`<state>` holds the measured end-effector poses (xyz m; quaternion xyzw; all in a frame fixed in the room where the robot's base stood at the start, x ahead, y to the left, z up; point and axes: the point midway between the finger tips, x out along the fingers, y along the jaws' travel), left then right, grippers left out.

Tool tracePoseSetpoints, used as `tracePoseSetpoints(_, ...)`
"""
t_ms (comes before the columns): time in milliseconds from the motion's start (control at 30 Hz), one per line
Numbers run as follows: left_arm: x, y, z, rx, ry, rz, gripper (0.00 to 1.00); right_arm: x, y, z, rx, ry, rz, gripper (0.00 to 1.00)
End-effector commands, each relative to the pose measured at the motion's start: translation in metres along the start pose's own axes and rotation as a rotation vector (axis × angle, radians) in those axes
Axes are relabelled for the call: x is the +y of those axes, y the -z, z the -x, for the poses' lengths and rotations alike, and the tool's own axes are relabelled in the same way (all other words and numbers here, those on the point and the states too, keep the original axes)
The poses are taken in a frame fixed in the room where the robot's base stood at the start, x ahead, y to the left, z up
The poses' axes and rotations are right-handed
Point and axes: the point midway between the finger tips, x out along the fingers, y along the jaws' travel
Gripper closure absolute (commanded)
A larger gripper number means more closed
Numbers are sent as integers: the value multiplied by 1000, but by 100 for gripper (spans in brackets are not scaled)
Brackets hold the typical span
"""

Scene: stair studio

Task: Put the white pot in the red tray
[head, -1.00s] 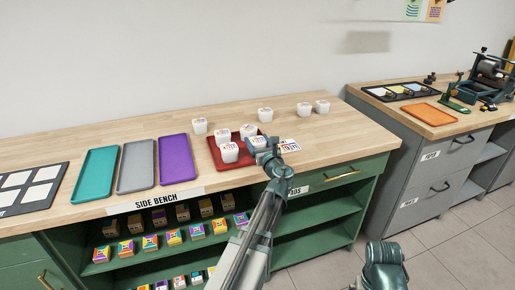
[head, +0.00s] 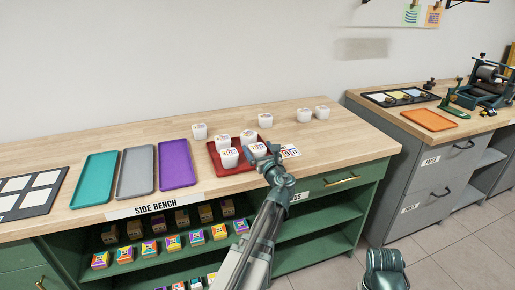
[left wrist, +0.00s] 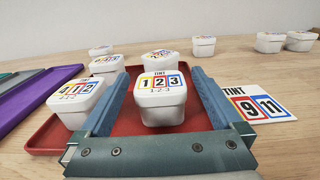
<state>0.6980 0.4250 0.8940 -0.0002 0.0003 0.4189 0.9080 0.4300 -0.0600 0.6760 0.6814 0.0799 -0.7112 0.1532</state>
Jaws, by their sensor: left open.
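White lidded pots with number labels stand in the red tray (head: 222,170). One pot, labelled 1 2 3 (left wrist: 160,100), stands upright at the tray's right part, between the spread fingers of my left gripper (left wrist: 160,80). There are gaps on both sides of it. The same pot shows in the head view (head: 258,149), just beyond my gripper. A pot labelled 4 1 2 (left wrist: 80,102) stands left of my left finger in the tray. Two more pots (head: 221,141) (head: 248,137) stand at the tray's back. My right gripper is not in view.
More white pots stand on the bench behind the tray (head: 199,131) (head: 265,120) and at the back right (head: 304,115) (head: 322,112). A TINT card (left wrist: 250,105) lies right of the tray. Purple (head: 176,165), grey (head: 136,172) and teal (head: 95,180) trays lie left.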

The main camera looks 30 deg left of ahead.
Motion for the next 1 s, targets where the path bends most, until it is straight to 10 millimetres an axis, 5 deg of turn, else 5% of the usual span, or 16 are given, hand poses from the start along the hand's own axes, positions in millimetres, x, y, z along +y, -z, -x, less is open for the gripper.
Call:
tracePoseSetpoints(300,2,0,70,0,5,0,0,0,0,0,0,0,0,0)
tracePoseSetpoints(500,1,0,98,0,3,0,0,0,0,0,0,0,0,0)
tracePoseSetpoints(1000,0,0,111,0,1,0,0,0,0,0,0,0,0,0)
